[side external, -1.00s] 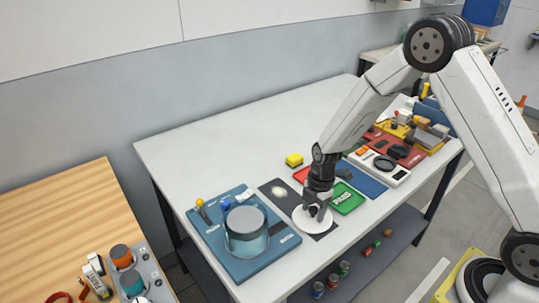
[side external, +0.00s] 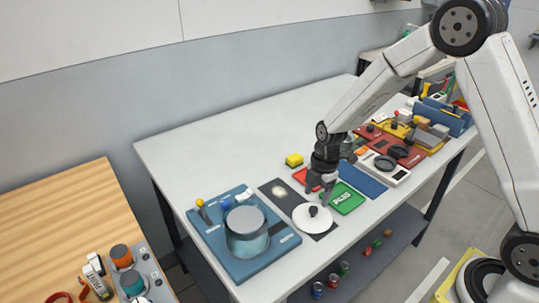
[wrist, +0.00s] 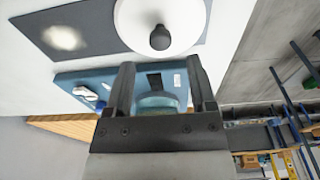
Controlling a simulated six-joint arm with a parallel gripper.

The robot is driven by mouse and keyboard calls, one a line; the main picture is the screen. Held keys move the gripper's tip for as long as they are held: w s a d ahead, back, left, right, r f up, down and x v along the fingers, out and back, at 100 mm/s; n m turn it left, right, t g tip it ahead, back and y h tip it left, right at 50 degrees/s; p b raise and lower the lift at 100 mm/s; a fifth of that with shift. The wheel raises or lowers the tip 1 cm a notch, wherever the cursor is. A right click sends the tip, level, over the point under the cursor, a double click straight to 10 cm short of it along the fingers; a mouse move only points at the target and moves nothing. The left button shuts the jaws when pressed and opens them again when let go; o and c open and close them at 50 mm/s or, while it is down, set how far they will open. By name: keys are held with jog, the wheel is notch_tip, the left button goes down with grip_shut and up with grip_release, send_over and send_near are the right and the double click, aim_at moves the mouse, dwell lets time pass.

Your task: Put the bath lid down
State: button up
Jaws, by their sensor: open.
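The bath lid (side external: 312,218) is a white disc with a black knob. It lies flat on a dark grey mat (side external: 276,194) near the table's front edge. It also shows at the top of the wrist view (wrist: 183,15), with its knob beyond the fingertips. The bath (side external: 247,236) is a clear round vessel with bluish liquid on a blue base (side external: 214,240), left of the mat. My gripper (side external: 321,193) is open and empty, above and just behind the lid, apart from the knob. Its two fingers show in the wrist view (wrist: 160,75).
A green PASS tray (side external: 345,198) and a red tray (side external: 307,178) lie close to my gripper. Several tools and trays fill the right end. The table's back left is clear.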

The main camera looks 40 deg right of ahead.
notch_tip(320, 180, up, 7)
jog(key=shift+d, duration=0.4)
jog(key=shift+s+f, duration=0.1)
dwell(0.5)
jog(key=s+m+t+h, duration=0.1)
jog(key=s+m+t, duration=0.1)
jog(key=s+m, duration=1.1)
jog(key=m, duration=0.5)
jog(key=shift+s+a+r+t, duration=0.25)
jog(key=shift+a+r+t, duration=0.05)
jog(key=shift+a+r, duration=0.1)
